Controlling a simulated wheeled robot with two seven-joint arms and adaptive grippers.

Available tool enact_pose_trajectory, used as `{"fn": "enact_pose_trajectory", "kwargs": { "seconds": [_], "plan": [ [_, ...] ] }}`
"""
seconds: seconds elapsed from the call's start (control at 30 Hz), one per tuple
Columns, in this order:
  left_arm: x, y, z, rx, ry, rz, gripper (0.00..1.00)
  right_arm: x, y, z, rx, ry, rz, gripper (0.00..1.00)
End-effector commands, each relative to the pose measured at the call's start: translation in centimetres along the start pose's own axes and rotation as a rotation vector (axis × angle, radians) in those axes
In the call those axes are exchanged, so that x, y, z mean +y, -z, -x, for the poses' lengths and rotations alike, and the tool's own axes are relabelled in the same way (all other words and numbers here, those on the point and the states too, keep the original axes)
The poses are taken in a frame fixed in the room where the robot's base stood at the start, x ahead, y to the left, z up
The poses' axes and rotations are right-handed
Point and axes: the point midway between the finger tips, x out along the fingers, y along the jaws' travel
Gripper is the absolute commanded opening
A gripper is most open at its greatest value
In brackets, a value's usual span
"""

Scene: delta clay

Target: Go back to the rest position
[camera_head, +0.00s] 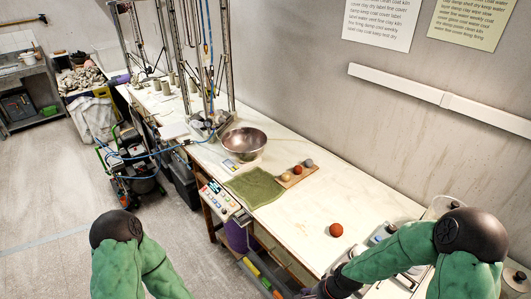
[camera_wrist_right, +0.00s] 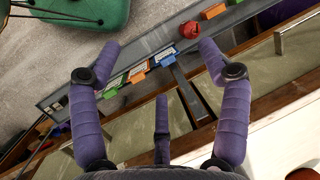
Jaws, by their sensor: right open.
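My right gripper (camera_wrist_right: 160,62) is open and empty in the right wrist view, its purple fingers spread apart. Below it in that view is a grey rail (camera_wrist_right: 140,72) with coloured tabs, beside the table's front edge. In the head view my right arm comes in from the lower right in a green sleeve, and its dark wrist end is cut off by the bottom edge. My left arm shows at the lower left as a green sleeve with a black joint. My left gripper is outside the frame.
A reddish ball (camera_head: 336,230) lies on the white table (camera_head: 350,195) near my right arm. Farther back are a board with small balls (camera_head: 297,173), a green cloth (camera_head: 254,187) and a metal bowl (camera_head: 243,143). Open floor (camera_head: 60,190) lies to the left.

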Motion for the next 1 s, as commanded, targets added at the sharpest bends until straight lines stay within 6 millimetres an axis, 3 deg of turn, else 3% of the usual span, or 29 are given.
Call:
{"fn": "enact_pose_trajectory", "kwargs": {
  "seconds": [0.03,0.2,0.4,0.57,0.87,1.0],
  "plan": [
    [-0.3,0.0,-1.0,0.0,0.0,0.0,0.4,1.0,-0.8,-2.7,-0.015,-0.002,0.056,0.77],
    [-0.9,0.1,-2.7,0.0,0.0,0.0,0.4,3.4,-3.2,-9.0,-0.023,0.012,0.271,0.77],
    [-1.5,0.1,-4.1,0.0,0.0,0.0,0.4,6.0,-5.6,-13.9,-0.018,0.015,0.477,0.77],
    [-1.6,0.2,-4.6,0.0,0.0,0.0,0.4,7.1,-6.6,-15.4,-0.012,0.014,0.564,0.77],
    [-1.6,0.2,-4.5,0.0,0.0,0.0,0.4,7.3,-6.8,-15.6,-0.009,0.014,0.584,0.77],
    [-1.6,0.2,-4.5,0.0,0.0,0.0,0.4,7.3,-6.8,-15.6,-0.009,0.014,0.583,0.4]
  ]
}}
